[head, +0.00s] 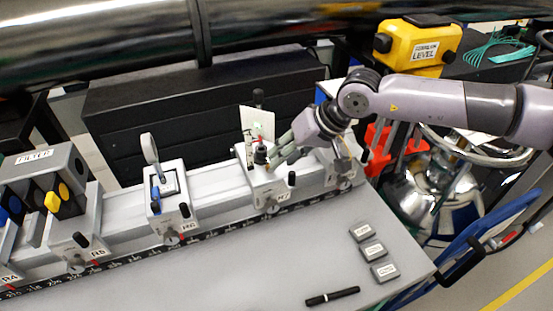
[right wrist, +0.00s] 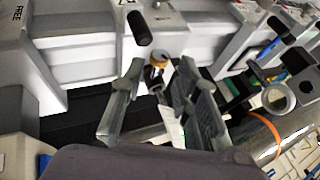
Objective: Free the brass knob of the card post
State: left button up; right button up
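The card post stands on the carrier marked R7 (head: 270,186) on the rail, with a pale upright card (head: 252,124) behind its dark stem. In the right wrist view, the brass knob (right wrist: 158,58) shows as a small yellow-brown ring near the tips of my right gripper (right wrist: 161,68). The two fingers are apart, one on each side of the knob, and I see no clear contact. In the head view, my right gripper (head: 279,152) reaches in from the right, close beside the post. The brass knob cannot be made out there. My left gripper is not in view.
Carrier R6 (head: 170,195) with a round-topped holder and carrier R5 (head: 77,240) stand further left on the rail. Three grey blocks (head: 373,250) and a black marker (head: 332,296) lie on the bench. A large metal pipe (head: 100,40) crosses above.

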aim_at(277, 176)
jog(key=shift+p+x, duration=0.3)
jog(key=shift+x, duration=1.8)
jog(key=shift+c, duration=0.3)
grip_shut()
